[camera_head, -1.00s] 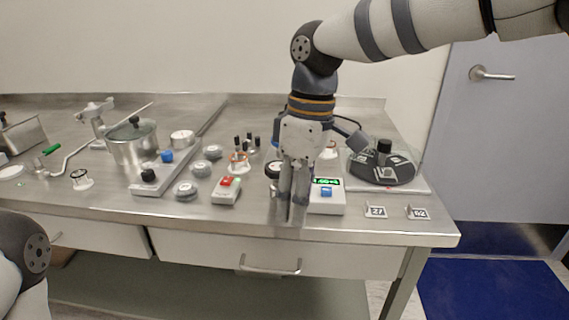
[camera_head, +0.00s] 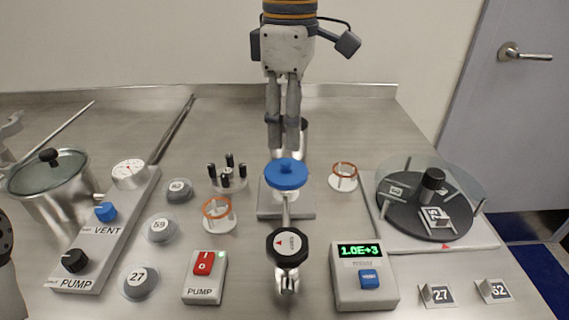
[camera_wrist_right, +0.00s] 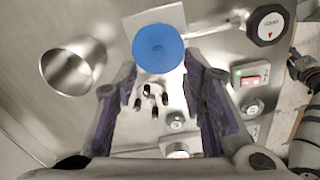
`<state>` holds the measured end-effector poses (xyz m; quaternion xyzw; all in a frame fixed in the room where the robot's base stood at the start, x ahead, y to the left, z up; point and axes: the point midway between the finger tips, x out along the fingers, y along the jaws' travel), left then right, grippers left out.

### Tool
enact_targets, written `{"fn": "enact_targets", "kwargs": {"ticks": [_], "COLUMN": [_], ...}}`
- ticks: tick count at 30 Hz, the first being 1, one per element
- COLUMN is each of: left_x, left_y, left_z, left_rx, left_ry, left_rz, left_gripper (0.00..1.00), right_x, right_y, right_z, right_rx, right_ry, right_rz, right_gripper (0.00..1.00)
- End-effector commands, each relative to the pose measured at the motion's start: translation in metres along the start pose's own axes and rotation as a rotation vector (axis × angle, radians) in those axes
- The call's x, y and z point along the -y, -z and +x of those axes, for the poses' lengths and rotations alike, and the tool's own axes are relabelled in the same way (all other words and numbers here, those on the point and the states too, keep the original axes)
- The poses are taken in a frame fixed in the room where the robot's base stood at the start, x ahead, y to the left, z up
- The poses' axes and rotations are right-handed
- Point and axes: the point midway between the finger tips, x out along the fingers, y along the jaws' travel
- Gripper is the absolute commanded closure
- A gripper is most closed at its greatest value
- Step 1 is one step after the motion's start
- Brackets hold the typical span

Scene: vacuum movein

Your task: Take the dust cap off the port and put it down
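The cap also shows as a blue disc in the right wrist view (camera_wrist_right: 158,48). My right gripper (camera_head: 286,145) points down above and just behind the cap in the head view. In the right wrist view my right gripper (camera_wrist_right: 162,75) has its fingers spread with nothing between them, the cap lying just beyond the tips.
A black-knobbed valve (camera_head: 287,246) stands in front of the port. A metal cup (camera_wrist_right: 72,67) stands behind it. Clamp rings (camera_head: 343,174) stand at either side. A turntable (camera_head: 425,205) is at the right, a pump switch (camera_head: 205,275) and meter (camera_head: 365,275) in front.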

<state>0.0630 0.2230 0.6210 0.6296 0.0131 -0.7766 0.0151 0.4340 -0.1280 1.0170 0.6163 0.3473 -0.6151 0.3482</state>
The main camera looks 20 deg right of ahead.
Motion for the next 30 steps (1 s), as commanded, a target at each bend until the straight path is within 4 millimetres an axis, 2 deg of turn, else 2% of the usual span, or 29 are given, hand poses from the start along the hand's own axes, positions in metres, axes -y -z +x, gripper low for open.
{"fn": "enact_targets", "kwargs": {"ticks": [10, 18, 23, 30], "left_x": [0.0, 0.0, 0.0, 0.0], "left_y": [0.001, 0.001, 0.001, 0.001], "left_z": [0.0, 0.0, 0.0, 0.0], "left_rx": [-0.001, -0.002, -0.002, -0.002], "left_ry": [0.0, 0.0, 0.0, 0.0], "left_rz": [0.0, 0.0, 0.0, 0.0], "left_gripper": [0.6, 0.6, 0.6, 0.6], "right_x": [0.001, 0.001, 0.001, 0.001], "right_y": [0.002, 0.003, 0.003, 0.003], "right_z": [0.057, 0.062, 0.062, 0.062], "right_rx": [-0.001, -0.002, -0.002, -0.001], "right_ry": [0.002, -0.002, -0.002, -0.001], "right_rz": [-0.001, 0.0, 0.0, 0.0], "right_gripper": [0.62, 0.62, 0.98, 0.99]}}
